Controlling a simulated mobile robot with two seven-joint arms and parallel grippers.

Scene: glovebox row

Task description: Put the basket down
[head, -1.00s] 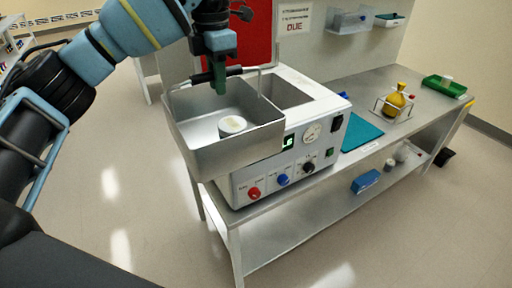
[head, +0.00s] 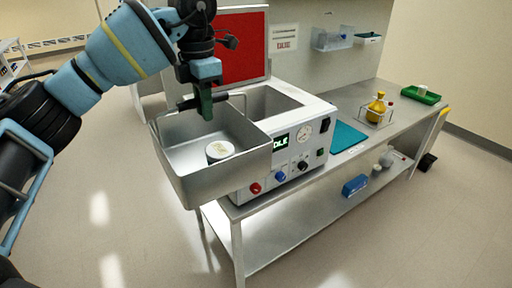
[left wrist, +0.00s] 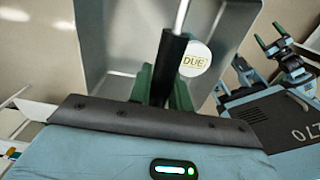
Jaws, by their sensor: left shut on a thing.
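The metal basket (head: 225,178) is an open box with a wire handle. In the head view it is in the air at the left front of the white bath unit (head: 318,112), partly overlapping it. A round white-lidded container (head: 220,151) sits in the basket; its lid label reads "DUE" in the left wrist view (left wrist: 194,60). My left gripper (head: 204,102) is shut on the dark grip of the handle (left wrist: 167,68), above the basket. My right gripper (left wrist: 271,37) shows only in the left wrist view, fingers apart and empty, away from the basket.
The bath's tank (head: 265,103) is open on top; its display reads "IDLE". A teal mat (head: 345,137), a rack with a yellow flask (head: 376,108) and a green tray (head: 420,94) stand along the metal bench (head: 397,130). A blue box (head: 355,185) lies on the lower shelf.

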